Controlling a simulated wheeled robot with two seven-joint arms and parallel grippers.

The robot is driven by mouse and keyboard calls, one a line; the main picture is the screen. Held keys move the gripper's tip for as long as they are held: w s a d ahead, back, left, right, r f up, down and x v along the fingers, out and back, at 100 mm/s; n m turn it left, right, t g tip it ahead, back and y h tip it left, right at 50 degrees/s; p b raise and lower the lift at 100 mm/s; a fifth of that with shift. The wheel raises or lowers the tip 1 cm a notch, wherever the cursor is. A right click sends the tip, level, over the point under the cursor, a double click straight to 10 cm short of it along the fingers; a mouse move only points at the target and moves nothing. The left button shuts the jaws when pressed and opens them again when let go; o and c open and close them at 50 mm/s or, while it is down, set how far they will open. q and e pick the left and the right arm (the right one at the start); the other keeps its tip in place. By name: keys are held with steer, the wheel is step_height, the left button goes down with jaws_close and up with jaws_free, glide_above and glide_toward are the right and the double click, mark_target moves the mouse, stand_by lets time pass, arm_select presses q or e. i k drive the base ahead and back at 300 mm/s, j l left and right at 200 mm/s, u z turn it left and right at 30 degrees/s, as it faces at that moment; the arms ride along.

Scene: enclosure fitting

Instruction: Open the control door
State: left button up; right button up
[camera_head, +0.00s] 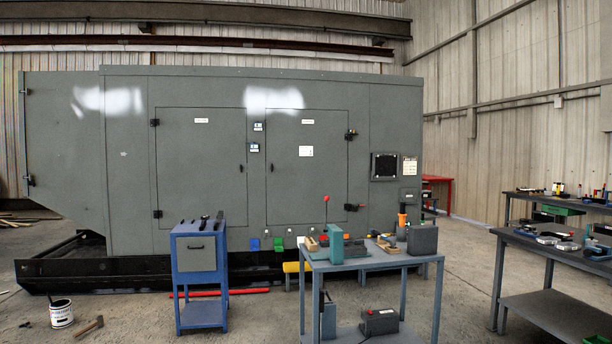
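A large grey-green enclosure (125,200) stands against the far wall. Its front has a left door (198,170) and a right door (310,185), both shut flush. Each has a small label near its top, too small to read, so I cannot tell which is the control door. Dark hinges sit on the left door's left edge and the right door's right edge. A small dark handle (241,168) shows on the left door, and another handle (271,168) on the right door. Neither of my grippers is in view.
A blue-grey table (375,264) with tools stands before the right door. A blue cabinet (200,283) stands before the left door. A red bar (225,292) lies on the floor. A paint can (61,313) and hammer (89,327) lie left. Workbenches (555,262) stand right.

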mark_target(307, 150)
steer(key=i+j+u, duration=0.3)
steer(key=i, duration=0.15)
steer(key=i+u, duration=0.35)
steer(key=i+j, duration=0.1)
steer(key=i, duration=0.9)
steer(key=i+j, duration=0.1)
steer(key=i, duration=2.1)
steer(key=i+z, duration=0.1)
steer(key=i, duration=1)
steer(key=i+l, duration=0.2)
steer(key=i, duration=0.4)
steer(key=i+l, duration=0.15)
steer(key=i, duration=0.45)
steer(key=i+l, duration=0.2)
steer(key=i, duration=0.45)
